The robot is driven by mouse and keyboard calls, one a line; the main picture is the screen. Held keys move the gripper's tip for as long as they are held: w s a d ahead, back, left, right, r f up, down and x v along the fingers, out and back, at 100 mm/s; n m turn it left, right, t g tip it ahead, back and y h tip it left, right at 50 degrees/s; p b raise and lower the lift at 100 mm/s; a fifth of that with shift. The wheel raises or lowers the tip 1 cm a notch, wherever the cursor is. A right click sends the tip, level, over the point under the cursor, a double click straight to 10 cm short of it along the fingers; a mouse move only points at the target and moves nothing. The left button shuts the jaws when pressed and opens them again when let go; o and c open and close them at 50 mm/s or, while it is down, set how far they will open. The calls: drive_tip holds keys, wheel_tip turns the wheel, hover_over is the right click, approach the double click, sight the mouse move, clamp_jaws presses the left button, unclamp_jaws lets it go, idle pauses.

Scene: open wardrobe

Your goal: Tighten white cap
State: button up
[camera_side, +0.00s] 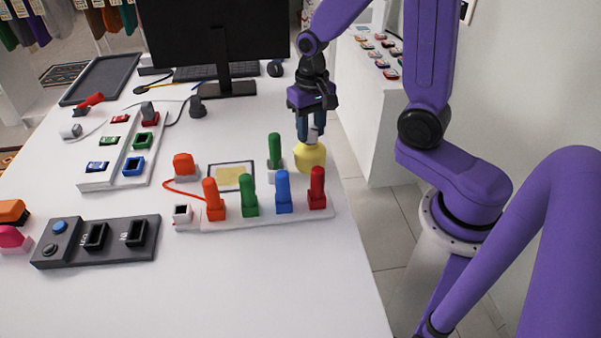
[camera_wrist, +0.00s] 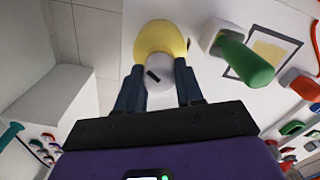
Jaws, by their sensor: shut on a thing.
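The white cap (camera_side: 313,134) sits on top of a yellow rounded body (camera_side: 310,156) near the table's right edge. My gripper (camera_side: 312,130) points down from above, its two dark blue fingers on either side of the cap and shut on it. In the wrist view the white cap (camera_wrist: 172,78) shows between my gripper's fingertips (camera_wrist: 160,92), with a small dark mark on it. The yellow body (camera_wrist: 160,40) lies beyond it in that view. I cannot tell how far the cap is turned.
A green peg (camera_side: 274,150) stands close left of the yellow body. A white rack (camera_side: 265,217) with several coloured pegs is in front. A framed yellow panel (camera_side: 231,177) lies to the left. A monitor (camera_side: 216,35) stands behind. The table's right edge is close by.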

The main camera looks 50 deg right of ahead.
drive_tip(key=m, duration=1)
drive_tip(key=o, duration=1.2)
drive_tip(key=shift+c, duration=0.4)
